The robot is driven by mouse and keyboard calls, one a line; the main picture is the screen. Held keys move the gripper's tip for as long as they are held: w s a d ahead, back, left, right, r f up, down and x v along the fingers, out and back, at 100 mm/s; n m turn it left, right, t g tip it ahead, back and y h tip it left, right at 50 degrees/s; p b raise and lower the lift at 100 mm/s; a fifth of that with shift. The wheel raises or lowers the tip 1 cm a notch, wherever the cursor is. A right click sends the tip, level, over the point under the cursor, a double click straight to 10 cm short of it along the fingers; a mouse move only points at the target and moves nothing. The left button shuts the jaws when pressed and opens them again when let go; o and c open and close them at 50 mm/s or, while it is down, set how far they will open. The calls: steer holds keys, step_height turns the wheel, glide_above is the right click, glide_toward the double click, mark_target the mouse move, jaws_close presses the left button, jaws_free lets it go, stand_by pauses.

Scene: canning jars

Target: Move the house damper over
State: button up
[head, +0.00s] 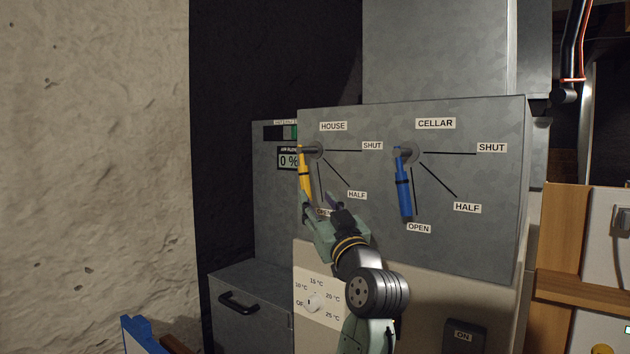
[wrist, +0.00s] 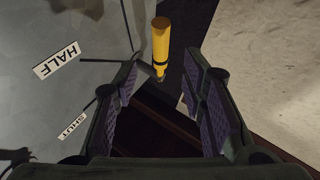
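The house damper's yellow lever (head: 305,172) hangs down from its round pivot (head: 316,150) on the grey metal panel, on the OPEN side of the dial. The HOUSE dial's OPEN label is partly hidden by my gripper. My gripper (head: 320,207) is at the lower end of the yellow lever. In the wrist view, my gripper (wrist: 163,70) is open, its fingers apart on either side. The yellow handle (wrist: 160,42) shows ahead, between the fingertips in the picture. I cannot tell whether a finger touches it.
The blue CELLAR lever (head: 404,190) hangs near its OPEN label to the right. A display (head: 289,160) reads 0 %. A temperature dial (head: 313,302) and an ON switch (head: 464,337) sit below. A rough wall (head: 95,150) stands at the left.

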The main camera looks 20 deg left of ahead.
mark_target(306, 184)
steer(key=p+x, duration=0.2)
steer(key=x, duration=0.5)
steer(key=shift+w+a+r, duration=0.1)
steer(key=shift+a+r, duration=0.1)
steer(key=shift+r, duration=0.1)
steer(key=shift+w+a+r, duration=0.1)
steer(key=shift+w+a, duration=0.25)
steer(key=shift+w, duration=0.15)
steer(key=shift+c, duration=0.4)
jaws_close()
